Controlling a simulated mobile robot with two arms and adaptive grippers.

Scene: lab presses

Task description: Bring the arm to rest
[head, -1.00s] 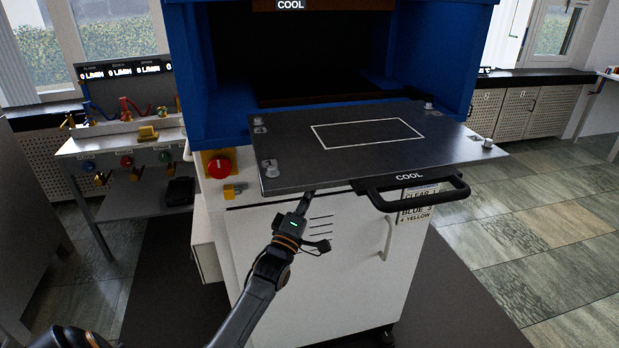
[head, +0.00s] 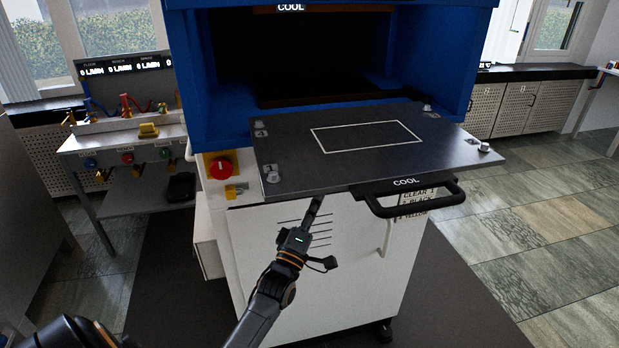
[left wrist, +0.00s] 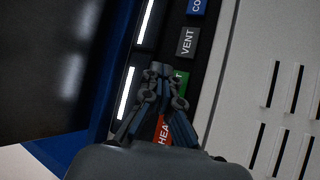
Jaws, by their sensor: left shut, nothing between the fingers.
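My left gripper (head: 317,204) is in front of the white press cabinet (head: 345,285), just below the near edge of the dark plate (head: 290,168). In the left wrist view its fingers (left wrist: 161,70) are shut together with nothing between them. They overlap a strip of coloured labels: a red one (left wrist: 163,132), partly hidden, a green one, a grey "VENT" label (left wrist: 187,43) and a blue one (left wrist: 197,6). I cannot tell whether the fingertips touch the panel. My right gripper is not in view.
The plate sticks out of the blue press frame (head: 220,95), with a black handle (head: 415,208) at its front. A red knob (head: 221,167) is left of it. A bench with valves (head: 120,140) stands at the left. Tiled floor (head: 540,230) is clear at the right.

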